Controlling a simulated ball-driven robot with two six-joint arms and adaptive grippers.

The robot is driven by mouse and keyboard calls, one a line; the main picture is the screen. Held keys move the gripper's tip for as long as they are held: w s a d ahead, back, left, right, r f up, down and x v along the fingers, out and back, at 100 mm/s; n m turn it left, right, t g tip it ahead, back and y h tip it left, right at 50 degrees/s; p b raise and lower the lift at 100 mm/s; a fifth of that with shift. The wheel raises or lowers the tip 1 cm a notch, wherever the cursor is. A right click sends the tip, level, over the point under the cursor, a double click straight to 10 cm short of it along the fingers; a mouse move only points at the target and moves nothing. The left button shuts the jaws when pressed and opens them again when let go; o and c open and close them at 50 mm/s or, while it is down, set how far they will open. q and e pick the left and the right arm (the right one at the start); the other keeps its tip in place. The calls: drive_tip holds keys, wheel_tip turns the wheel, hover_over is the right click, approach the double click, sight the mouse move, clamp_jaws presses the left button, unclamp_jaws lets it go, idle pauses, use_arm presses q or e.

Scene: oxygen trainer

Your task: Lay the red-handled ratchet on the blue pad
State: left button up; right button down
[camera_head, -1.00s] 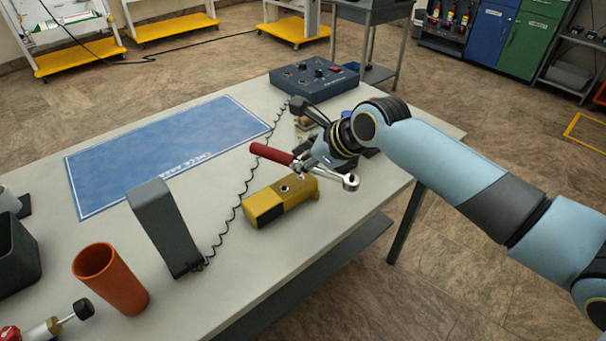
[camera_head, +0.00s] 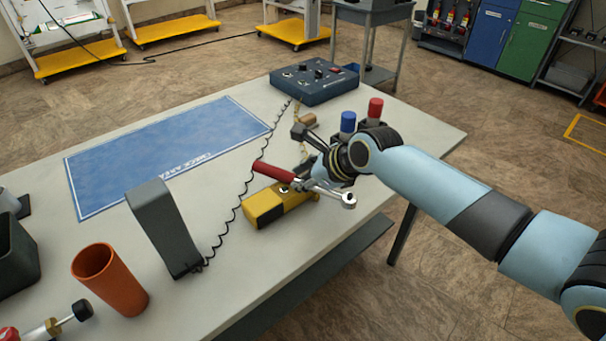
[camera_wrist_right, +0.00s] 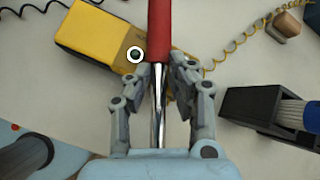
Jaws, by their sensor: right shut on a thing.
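The red-handled ratchet (camera_head: 273,172) is held above the table near its right edge, its chrome head (camera_head: 348,199) towards the lower right. My right gripper (camera_head: 308,184) is shut on its chrome shaft; in the right wrist view the fingers (camera_wrist_right: 162,75) close around the shaft just below the red handle (camera_wrist_right: 159,25). The blue pad (camera_head: 150,160), with white lettering and border, lies flat on the table to the left of the ratchet, with nothing on it. My left gripper is not in view.
A yellow device (camera_head: 270,207) lies below the ratchet. A dark grey stand (camera_head: 165,230), an orange cup (camera_head: 112,279) and a coiled cord (camera_head: 237,203) are nearby. A blue control box (camera_head: 314,82) is at the back. Blue-capped (camera_head: 348,122) and red-capped (camera_head: 375,108) items stand behind my wrist.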

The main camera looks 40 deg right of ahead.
drive_tip(key=c, duration=1.2)
unclamp_jaws()
